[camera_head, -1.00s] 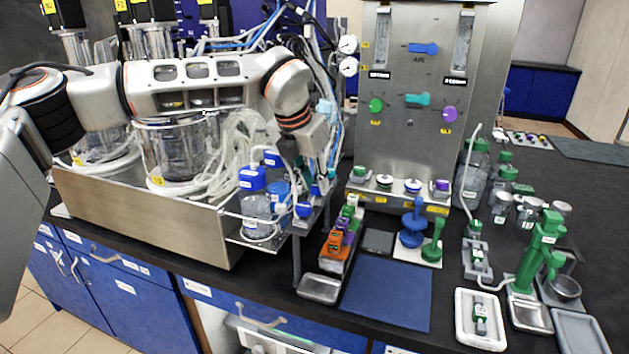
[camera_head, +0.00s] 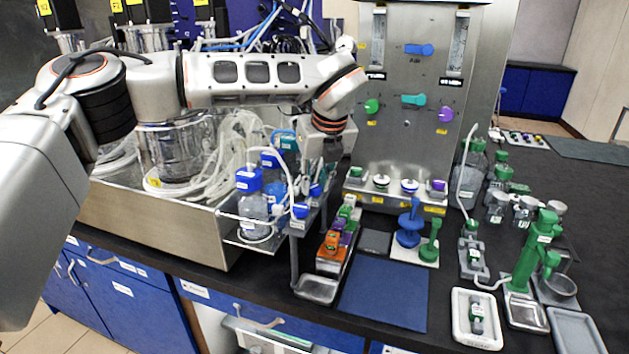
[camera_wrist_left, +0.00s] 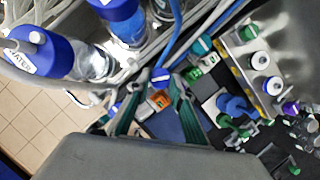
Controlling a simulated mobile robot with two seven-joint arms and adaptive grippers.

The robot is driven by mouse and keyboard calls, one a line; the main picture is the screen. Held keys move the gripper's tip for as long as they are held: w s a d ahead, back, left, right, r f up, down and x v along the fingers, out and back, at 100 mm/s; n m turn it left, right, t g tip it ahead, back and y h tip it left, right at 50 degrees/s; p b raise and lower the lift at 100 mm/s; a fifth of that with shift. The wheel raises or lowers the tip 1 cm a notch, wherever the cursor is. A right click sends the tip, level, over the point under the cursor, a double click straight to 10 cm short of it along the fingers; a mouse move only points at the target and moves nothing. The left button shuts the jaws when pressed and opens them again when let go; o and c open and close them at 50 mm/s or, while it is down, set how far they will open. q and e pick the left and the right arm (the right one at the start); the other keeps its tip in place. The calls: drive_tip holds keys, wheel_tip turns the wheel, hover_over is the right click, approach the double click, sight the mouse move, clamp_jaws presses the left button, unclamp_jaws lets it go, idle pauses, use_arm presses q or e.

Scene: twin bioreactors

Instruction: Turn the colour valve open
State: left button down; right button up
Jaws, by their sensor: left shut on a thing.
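The steel panel carries a blue valve handle (camera_head: 420,49), a teal handle (camera_head: 413,100), a green knob (camera_head: 372,106) and a purple knob (camera_head: 446,114). The blue and teal handles lie about level. I cannot tell which one is the colour valve. My left gripper (camera_head: 328,178) points down between the bottle rack and the panel, left of and below the knobs. Its fingers are mostly hidden in the head view. In the left wrist view the two fingers (camera_wrist_left: 160,88) close around a small blue knob (camera_wrist_left: 160,76) with a pale top. My right gripper is out of view.
A steel rack with blue-capped bottles (camera_head: 249,182) and tubing stands close left of the gripper. Orange, purple and green blocks (camera_head: 333,241) lie in front of the panel. A blue mat (camera_head: 384,293) is clear. Green-topped equipment (camera_head: 532,250) stands at right.

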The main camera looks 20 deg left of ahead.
use_arm(q)
drive_tip(key=n+g, duration=0.1)
drive_tip(key=n, duration=0.1)
drive_tip(key=n+y+p, duration=0.1)
drive_tip(key=n, duration=0.2)
drive_tip(key=shift+w+d+n+g, duration=0.2)
drive_tip(key=shift+n+g, duration=0.1)
drive_tip(key=shift+g, duration=0.1)
idle(0.4)
drive_tip(key=c, duration=1.8)
unclamp_jaws()
drive_tip(key=shift+r, duration=0.3)
drive_tip(key=v, duration=1.1)
drive_tip(key=shift+s+d+r, duration=0.1)
drive_tip(key=shift+d, duration=0.2)
